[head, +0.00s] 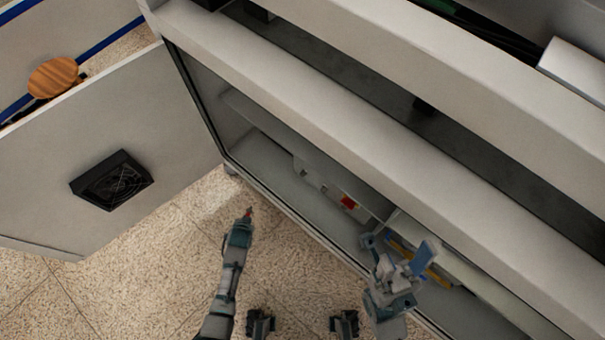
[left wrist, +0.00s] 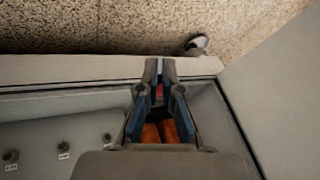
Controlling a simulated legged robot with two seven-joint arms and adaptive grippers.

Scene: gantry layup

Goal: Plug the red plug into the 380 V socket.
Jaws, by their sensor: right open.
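My left gripper (head: 247,218) is above the floor in front of the cabinet opening in the head view. A small red piece, which looks like the red plug (head: 249,211), shows at its fingertips. In the left wrist view, the left fingers (left wrist: 160,68) are close together, with the red plug (left wrist: 159,92) between them, mostly hidden. Orange parts (left wrist: 160,132) show behind it between the fingers. Several small round fittings with labels (left wrist: 65,146) are on a grey panel at left; the labels are unreadable. My right gripper (head: 400,268) is open, at the cabinet's front edge.
The open cabinet door (head: 150,210) with a black fan unit (head: 112,181) stands at left. Inside the cabinet are a red component (head: 348,202) and yellow and blue parts near the right gripper. A wooden stool (head: 54,77) is behind the door. The speckled floor (head: 150,290) is clear.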

